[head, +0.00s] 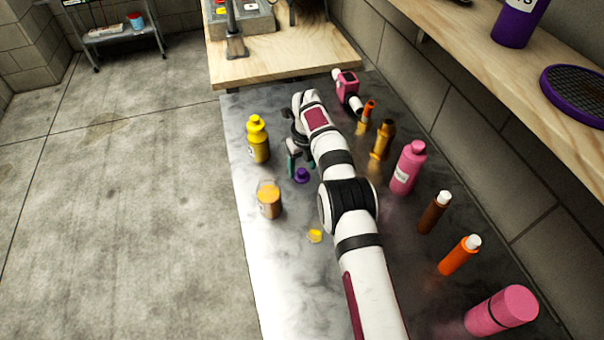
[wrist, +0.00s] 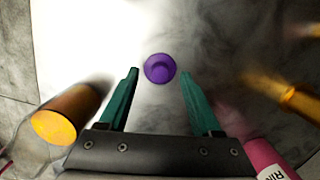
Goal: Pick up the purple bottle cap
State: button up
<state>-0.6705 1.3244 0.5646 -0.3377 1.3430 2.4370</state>
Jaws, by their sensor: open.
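The purple bottle cap (head: 301,175) lies on the grey metal tabletop (head: 275,270), beside my arm. In the wrist view the purple cap (wrist: 160,68) is centred just beyond the gap between my two green fingers. My gripper (wrist: 160,73) is open and empty, with one finger on each side of the cap's line and neither touching it. In the head view my gripper (head: 299,160) is partly hidden by my own wrist, next to the cap. The height between fingertips and table is hard to tell.
An amber jar (head: 269,200) and a yellow bottle (head: 258,140) stand left of my arm. A yellow cap (head: 315,236) lies nearer. Right of my arm stand a pink bottle (head: 408,168), a brown bottle (head: 434,213), an orange bottle (head: 458,256) and a large pink container (head: 500,311).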

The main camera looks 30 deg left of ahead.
jog(key=shift+f, duration=0.75)
jog(key=shift+c, duration=0.2)
grip_shut()
